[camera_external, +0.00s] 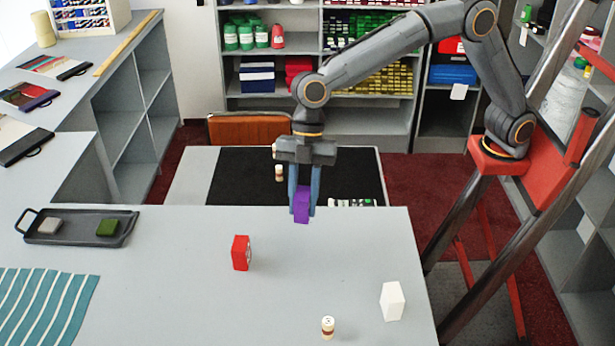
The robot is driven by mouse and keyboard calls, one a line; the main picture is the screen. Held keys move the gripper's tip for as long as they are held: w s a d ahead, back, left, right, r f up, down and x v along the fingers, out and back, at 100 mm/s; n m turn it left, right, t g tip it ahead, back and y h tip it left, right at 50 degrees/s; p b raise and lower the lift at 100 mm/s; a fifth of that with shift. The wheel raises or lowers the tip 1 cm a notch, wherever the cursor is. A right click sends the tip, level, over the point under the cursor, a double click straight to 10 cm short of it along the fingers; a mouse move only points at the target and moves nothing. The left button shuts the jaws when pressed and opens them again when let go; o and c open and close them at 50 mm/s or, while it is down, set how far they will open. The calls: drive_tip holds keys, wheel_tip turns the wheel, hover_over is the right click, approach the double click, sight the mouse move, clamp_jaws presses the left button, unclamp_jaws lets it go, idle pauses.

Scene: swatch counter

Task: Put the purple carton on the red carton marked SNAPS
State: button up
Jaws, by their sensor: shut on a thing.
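The purple carton (301,206) is held between the fingers of my gripper (303,195), near the far edge of the grey counter. My gripper points down and is shut on the carton. I cannot tell exactly how high its lower end is over the counter. The red carton (240,253) stands upright on the counter, nearer the camera and to the left of my gripper. A pale mark shows on its right side, but the lettering is too small to read. Its top is bare.
A white carton (392,301) and a small cream-and-brown spool (328,327) stand at the front right of the counter (180,290). A dark tray (75,238) with a grey and a green block lies at left, beside a striped teal cloth (45,305). Free counter surrounds the red carton.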

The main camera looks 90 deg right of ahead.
drive_tip(key=w+a+r+m+t+h, duration=0.1)
drive_tip(key=w+a+r+m, duration=0.15)
drive_tip(key=w, duration=0.45)
drive_tip(key=w+a+r+m+t, duration=0.1)
drive_tip(key=w+a+r+m, duration=0.2)
drive_tip(key=w, duration=0.4)
drive_tip(key=m+p, duration=0.1)
drive_tip(key=p, duration=0.2)
approach(233, 247)
drive_tip(key=shift+x, duration=2.4)
drive_tip(key=shift+s+a+f, duration=0.1)
drive_tip(key=shift+f, duration=0.05)
drive_tip(key=o, duration=1.1)
